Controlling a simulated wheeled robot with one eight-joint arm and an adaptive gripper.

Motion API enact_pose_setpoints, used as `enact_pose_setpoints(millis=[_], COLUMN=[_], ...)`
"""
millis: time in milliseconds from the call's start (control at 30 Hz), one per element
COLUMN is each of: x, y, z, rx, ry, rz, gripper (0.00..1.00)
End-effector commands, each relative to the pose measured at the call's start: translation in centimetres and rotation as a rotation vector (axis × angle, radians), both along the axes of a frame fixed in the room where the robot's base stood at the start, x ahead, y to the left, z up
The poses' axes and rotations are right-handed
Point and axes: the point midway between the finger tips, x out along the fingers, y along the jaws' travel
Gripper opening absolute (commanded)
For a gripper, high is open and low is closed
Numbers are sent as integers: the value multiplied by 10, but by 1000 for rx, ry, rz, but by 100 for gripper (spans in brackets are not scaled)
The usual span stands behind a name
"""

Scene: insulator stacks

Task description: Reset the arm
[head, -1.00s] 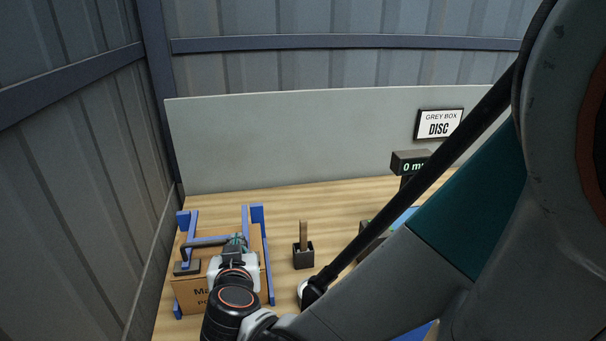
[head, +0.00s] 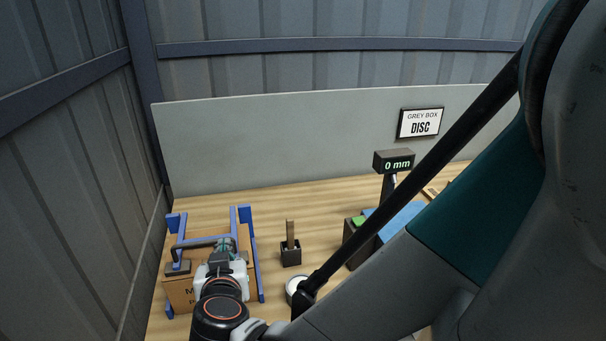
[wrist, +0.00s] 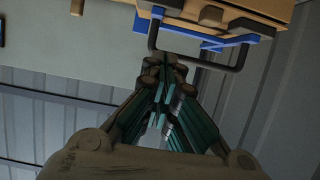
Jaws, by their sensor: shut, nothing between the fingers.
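My arm crosses the right and lower part of the head view. My gripper (head: 225,247) is at the lower left of the head view, in front of a cardboard box (head: 182,290) in a blue frame (head: 170,222). In the wrist view my gripper (wrist: 165,62) has its fingers together with nothing held between them. A dark handle (wrist: 200,62) on the blue frame shows just beyond the fingertips. I cannot tell how close the fingers are to it.
A small dark holder (head: 291,255) with a wooden handle stands right of the box. A display reading "0 mm" (head: 395,163) stands further right. A sign (head: 420,123) reading "GREY BOX DISC" is on the grey back panel (head: 260,145). Bare wooden table (head: 320,200) lies behind.

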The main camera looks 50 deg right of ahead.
Motion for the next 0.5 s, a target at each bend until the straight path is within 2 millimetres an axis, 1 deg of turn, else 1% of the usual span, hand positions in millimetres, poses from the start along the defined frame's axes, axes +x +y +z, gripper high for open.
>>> enact_pose_setpoints(millis=[33, 200, 500], x=[-8, -26, -43], y=[5, 17, 28], z=[-8, -20, -31], rx=[-1, -1, 0], ry=[0, 0, 0], rz=[6, 7, 3], gripper=[0, 0, 0])
